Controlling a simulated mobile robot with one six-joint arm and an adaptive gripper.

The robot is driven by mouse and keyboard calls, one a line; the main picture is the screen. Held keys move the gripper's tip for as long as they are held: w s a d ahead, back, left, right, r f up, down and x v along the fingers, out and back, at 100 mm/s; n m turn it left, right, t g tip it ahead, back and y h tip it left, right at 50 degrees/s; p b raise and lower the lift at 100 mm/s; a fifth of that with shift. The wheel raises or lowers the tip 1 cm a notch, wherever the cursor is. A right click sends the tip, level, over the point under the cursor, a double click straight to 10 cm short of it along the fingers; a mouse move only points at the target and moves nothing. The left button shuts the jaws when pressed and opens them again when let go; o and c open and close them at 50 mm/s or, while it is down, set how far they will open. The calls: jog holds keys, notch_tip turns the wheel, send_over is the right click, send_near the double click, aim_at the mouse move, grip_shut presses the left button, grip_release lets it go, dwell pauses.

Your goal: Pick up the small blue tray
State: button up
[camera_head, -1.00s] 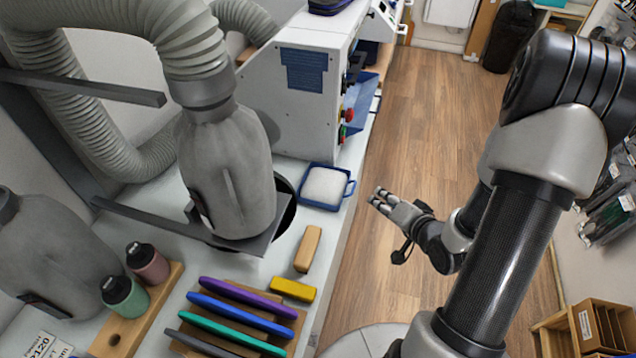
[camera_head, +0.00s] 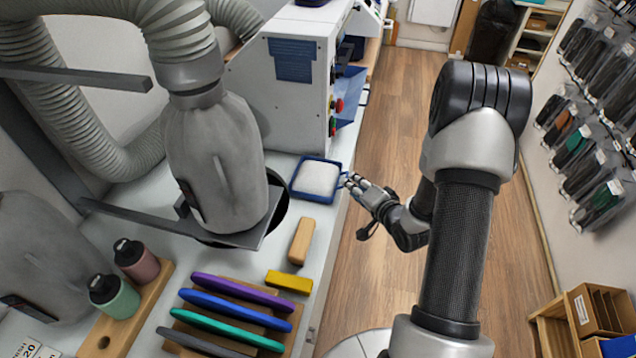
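The small blue tray (camera_head: 296,186) sits near the front edge of the white workbench and holds a white granular-looking filling (camera_head: 316,178). A blue handle sticks out on its right side. My gripper (camera_head: 347,180) is at that right side, with its fingertips at the handle. The fingers look parted, but they are small here and partly overlap the handle. I cannot tell whether they touch it or close on it. The tray rests flat on the bench.
A grey dust-bag machine (camera_head: 215,160) stands left of the tray. A white machine (camera_head: 275,85) with red and green buttons is behind it. A wooden block (camera_head: 302,242), a yellow block (camera_head: 289,282) and a rack of coloured insoles (camera_head: 235,305) lie nearer. The floor (camera_head: 385,140) at right is clear.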

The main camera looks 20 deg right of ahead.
jog(key=b+x, duration=0.1)
jog(key=x, duration=0.4)
jog(key=shift+w+d+b, duration=0.1)
jog(key=shift+d+b, duration=0.05)
jog(key=shift+b, duration=0.25)
grip_shut()
dwell(0.4)
